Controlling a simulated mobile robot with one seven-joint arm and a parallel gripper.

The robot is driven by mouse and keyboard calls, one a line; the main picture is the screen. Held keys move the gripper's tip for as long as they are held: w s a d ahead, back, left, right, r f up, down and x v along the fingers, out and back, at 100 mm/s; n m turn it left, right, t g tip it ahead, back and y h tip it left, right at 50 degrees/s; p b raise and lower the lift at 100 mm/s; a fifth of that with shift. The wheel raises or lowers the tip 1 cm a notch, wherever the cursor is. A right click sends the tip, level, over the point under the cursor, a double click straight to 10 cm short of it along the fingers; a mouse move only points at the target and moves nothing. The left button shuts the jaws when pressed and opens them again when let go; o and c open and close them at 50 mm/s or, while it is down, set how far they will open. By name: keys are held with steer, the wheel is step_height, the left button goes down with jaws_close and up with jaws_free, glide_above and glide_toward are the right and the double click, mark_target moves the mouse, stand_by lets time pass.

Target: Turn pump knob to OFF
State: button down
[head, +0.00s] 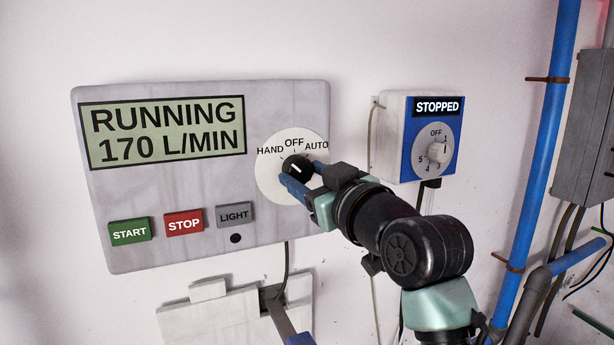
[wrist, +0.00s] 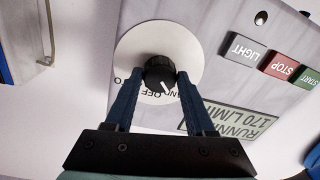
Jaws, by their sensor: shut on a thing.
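The pump knob (head: 296,164) is black and round, with a short white mark. It sits on a pale disc (head: 267,178) labelled HAND, OFF and AUTO, on the grey pump panel (head: 190,190). The panel's display (head: 167,131) reads RUNNING 170 L/MIN. My gripper (head: 299,175) is shut on the knob, one blue finger on each side. The wrist view shows the knob (wrist: 159,72) between the fingertips (wrist: 160,80). The mark slants upward in the head view; I cannot tell exactly which label it points to. The fingers hide part of the knob and disc.
START (head: 130,231), STOP (head: 183,222) and LIGHT (head: 234,215) buttons sit low on the panel. A blue pipe (head: 541,130) runs down the wall farther right.

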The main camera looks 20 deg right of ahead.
steer(key=m, duration=0.5)
steer(key=shift+a, duration=0.1)
steer(key=shift+f+m+p, duration=0.1)
steer(key=shift+m+p, duration=0.55)
steer(key=shift+m, duration=1.55)
steer(key=shift+c, duration=1.2)
jaws_free()
steer(key=s+b, duration=0.5)
steer(key=s, duration=0.8)
steer(key=shift+d+f+b, duration=0.2)
steer(key=shift+d+b, duration=0.15)
steer(key=shift+d, duration=0.1)
